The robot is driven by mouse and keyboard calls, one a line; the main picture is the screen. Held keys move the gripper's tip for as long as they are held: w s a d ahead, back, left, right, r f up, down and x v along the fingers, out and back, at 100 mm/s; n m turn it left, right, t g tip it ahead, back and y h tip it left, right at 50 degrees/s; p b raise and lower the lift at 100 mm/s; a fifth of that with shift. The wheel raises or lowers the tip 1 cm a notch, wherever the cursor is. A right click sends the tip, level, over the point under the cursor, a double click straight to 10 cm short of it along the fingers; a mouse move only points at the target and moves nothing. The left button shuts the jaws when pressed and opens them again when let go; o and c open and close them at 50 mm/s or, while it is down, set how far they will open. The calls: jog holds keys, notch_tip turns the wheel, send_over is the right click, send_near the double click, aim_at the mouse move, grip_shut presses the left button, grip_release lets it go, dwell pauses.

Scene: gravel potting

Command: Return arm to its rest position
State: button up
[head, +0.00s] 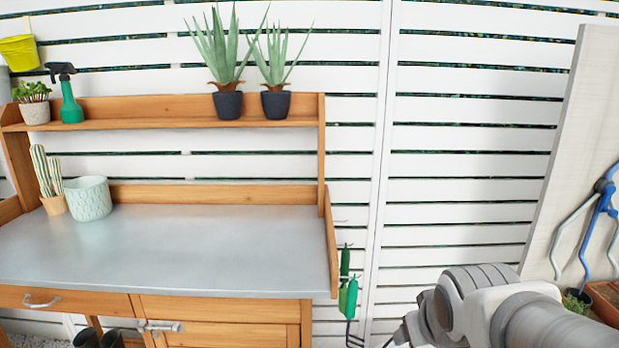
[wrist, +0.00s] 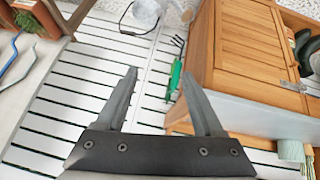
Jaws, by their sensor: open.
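My gripper (wrist: 160,103) shows in the wrist view with its two fingers spread apart and nothing between them. In the head view my arm reaches in from the lower right corner, and the gripper's fingertips cannot be made out there. The arm is to the right of the wooden potting bench (head: 220,307) and apart from it.
The bench's grey top (head: 190,245) holds a patterned pale pot (head: 88,199) and a potted cactus (head: 52,185). Green-handled tools (head: 348,290) hang beside the bench. Two aloe pots (head: 228,104) stand on the shelf. A pale board with blue tools (head: 597,215) stands at right.

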jog(key=s+a+r+m+g+y, duration=0.1)
jog(key=s+a+r, duration=0.2)
jog(key=s, duration=0.6)
notch_tip(320, 180, up, 17)
jog(key=p, duration=1.7)
jog(key=shift+g, duration=0.3)
jog(key=shift+d, duration=0.1)
